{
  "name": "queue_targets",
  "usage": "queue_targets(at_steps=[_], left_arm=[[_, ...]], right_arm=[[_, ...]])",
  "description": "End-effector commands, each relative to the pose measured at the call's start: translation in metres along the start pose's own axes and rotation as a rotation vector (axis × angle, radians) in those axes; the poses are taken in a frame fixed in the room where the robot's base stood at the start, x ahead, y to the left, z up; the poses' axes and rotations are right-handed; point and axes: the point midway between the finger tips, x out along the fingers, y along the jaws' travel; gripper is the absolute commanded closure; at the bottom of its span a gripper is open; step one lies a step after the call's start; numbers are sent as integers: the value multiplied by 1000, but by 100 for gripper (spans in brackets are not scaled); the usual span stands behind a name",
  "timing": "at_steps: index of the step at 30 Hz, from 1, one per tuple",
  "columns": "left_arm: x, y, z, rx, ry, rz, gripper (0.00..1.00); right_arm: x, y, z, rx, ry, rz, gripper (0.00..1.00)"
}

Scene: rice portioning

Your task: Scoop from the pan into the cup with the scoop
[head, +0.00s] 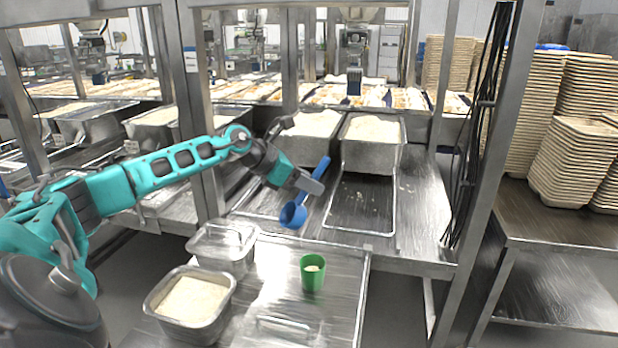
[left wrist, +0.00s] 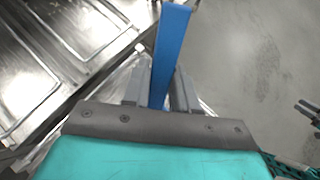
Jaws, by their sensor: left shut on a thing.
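My left gripper (head: 308,184) is shut on the handle of the blue scoop (head: 293,214). The scoop hangs with its bowl down and to the left, above and behind the front table. The blue handle (left wrist: 170,55) stands between the two fingers (left wrist: 160,95) in the left wrist view. I cannot see what the scoop's bowl holds. The green cup (head: 313,272) stands upright on the front table, with a little pale rice visible inside. The metal pan (head: 226,315) of white rice stands at the table's front left, apart from the scoop.
Two large rice bins (head: 372,155) sit on the steel counter behind. A metal post (head: 480,190) rises at the right, with stacked tan trays (head: 570,165) beyond it.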

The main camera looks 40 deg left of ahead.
Motion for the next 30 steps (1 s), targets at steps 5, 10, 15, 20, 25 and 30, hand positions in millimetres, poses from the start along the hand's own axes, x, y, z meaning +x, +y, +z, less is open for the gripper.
queue_targets(at_steps=[5, 10, 15, 20, 25, 30], left_arm=[[-2, 1, 6, 2, 113, 3, 100], [-3, 0, 8, 0, 246, 1, 100], [-4, 0, 10, 0, 387, 0, 100], [-6, 0, 13, -1, 531, 0, 100], [-7, 0, 13, -1, 667, 0, 100], [-9, 0, 12, -1, 704, 1, 100]], right_arm=[[1, 0, 1, 0, 0, 0, 65], [0, 0, 0, 0, 0, 0, 65], [0, 0, 0, 0, 0, 0, 65], [0, 0, 0, 0, 0, 0, 65], [0, 0, 0, 0, 0, 0, 65], [0, 0, 0, 0, 0, 0, 65]])
